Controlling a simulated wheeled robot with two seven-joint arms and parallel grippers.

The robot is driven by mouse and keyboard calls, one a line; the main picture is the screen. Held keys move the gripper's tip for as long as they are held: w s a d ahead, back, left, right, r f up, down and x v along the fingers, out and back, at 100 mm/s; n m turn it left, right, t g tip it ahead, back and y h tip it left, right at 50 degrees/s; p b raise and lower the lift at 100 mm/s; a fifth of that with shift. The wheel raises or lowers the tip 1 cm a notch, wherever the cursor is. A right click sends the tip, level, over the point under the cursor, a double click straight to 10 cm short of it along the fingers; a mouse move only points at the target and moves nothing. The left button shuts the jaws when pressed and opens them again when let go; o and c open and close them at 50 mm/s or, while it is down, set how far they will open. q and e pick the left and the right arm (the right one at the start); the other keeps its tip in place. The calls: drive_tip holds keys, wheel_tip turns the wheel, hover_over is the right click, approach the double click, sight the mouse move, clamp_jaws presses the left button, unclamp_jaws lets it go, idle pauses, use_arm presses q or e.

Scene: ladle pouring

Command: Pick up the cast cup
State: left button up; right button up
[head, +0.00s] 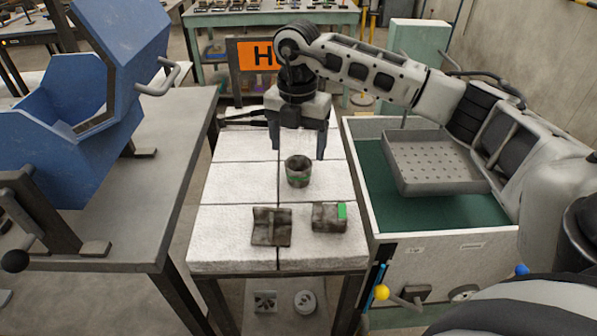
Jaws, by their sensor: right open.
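My right gripper (298,150) hangs above and just behind the cup, pointing down. Its two fingers are spread apart with nothing between them. The gripper appears clear of the cup. My left gripper does not show.
Two dark cast pieces, a ribbed one (271,226) and a block with a green mark (329,217), lie in front of the cup. A blue bin machine (60,130) stands left. A perforated tray (436,163) sits over the green-lined box (400,213) at right.

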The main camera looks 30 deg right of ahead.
sight(299, 163)
drive_tip(key=f, duration=0.3)
drive_tip(key=f+p, duration=0.1)
drive_tip(key=f, duration=0.1)
drive_tip(key=shift+s+a+f, duration=0.1)
drive_tip(key=shift+s+a, duration=0.05)
drive_tip(key=shift+s, duration=0.2)
drive_tip(key=shift+c, duration=0.3)
drive_tip(key=c, duration=1)
